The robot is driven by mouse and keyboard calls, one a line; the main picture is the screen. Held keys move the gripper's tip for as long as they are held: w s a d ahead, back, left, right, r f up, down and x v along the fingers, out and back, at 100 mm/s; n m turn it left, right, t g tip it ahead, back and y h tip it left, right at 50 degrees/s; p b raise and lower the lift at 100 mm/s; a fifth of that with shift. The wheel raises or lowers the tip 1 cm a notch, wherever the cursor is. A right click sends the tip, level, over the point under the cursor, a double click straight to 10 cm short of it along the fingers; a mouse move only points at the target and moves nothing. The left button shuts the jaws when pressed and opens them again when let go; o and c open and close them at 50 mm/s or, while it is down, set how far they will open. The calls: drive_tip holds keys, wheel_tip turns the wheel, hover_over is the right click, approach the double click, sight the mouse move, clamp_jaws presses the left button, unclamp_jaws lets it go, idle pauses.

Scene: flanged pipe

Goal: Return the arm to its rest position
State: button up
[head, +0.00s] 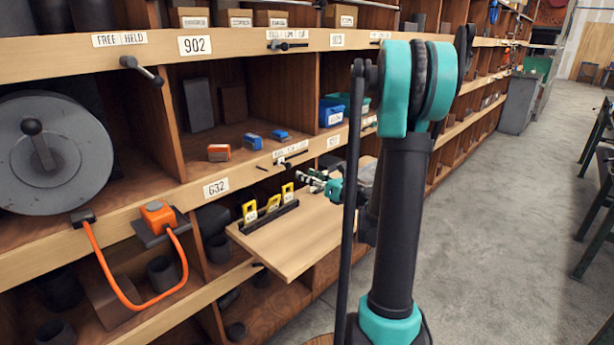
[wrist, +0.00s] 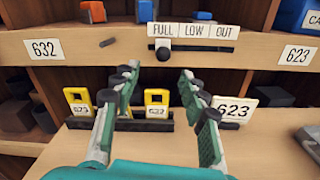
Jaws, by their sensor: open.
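My arm stands upright in the middle of the head view, teal at its joints and black along its links. My gripper (wrist: 158,98) shows in the wrist view with its two green-padded fingers apart and nothing between them. It is over the pull-out wooden board, facing the shelf edge. In the head view the gripper (head: 322,182) is small and partly hidden behind my arm. A black rack (head: 270,216) with several yellow tags stands on the board. In the wrist view, yellow tags (wrist: 157,97) are seen past and beside the fingers.
The wooden board (head: 300,243) juts from the shelving below my gripper. A slider labelled FULL, LOW, OUT (wrist: 190,47) is on the shelf edge ahead. An orange cable (head: 130,303) hangs at the left. Open concrete floor (head: 480,220) lies to the right.

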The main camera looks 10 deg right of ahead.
drive_tip(key=s+a+f+n+g+h, duration=0.1)
drive_tip(key=s+f+n+g, duration=0.1)
drive_tip(key=n, duration=0.4)
drive_tip(key=s+a+f+n+g+h, duration=0.1)
drive_tip(key=s+f+n+g+h, duration=0.1)
drive_tip(key=n, duration=0.4)
drive_tip(key=s+a+f+n+g+h, duration=0.1)
drive_tip(key=s+f+n+g+h, duration=0.1)
drive_tip(key=s+f+n, duration=0.2)
drive_tip(key=shift+s+a+n, duration=0.2)
drive_tip(key=shift+s+n, duration=0.25)
drive_tip(key=shift+n, duration=0.25)
drive_tip(key=shift+s+a+n, duration=0.15)
drive_tip(key=shift+s+n, duration=0.25)
drive_tip(key=shift+n, duration=0.3)
drive_tip(key=s+n, duration=0.1)
drive_tip(key=s+d+f+n+h, duration=0.1)
drive_tip(key=n, duration=0.1)
drive_tip(key=s+d+n+g+h, duration=0.1)
drive_tip(key=n, duration=0.1)
drive_tip(key=shift+f, duration=0.15)
drive_tip(key=s+d+f+n+g+h, duration=0.1)
drive_tip(key=s+d+f+n, duration=0.1)
drive_tip(key=s, duration=0.6)
drive_tip(key=s+d+f+n+g+h, duration=0.2)
drive_tip(key=s+f+n, duration=0.3)
drive_tip(key=s, duration=0.3)
drive_tip(key=shift+s+d+h, duration=0.15)
drive_tip(key=shift+h, duration=0.15)
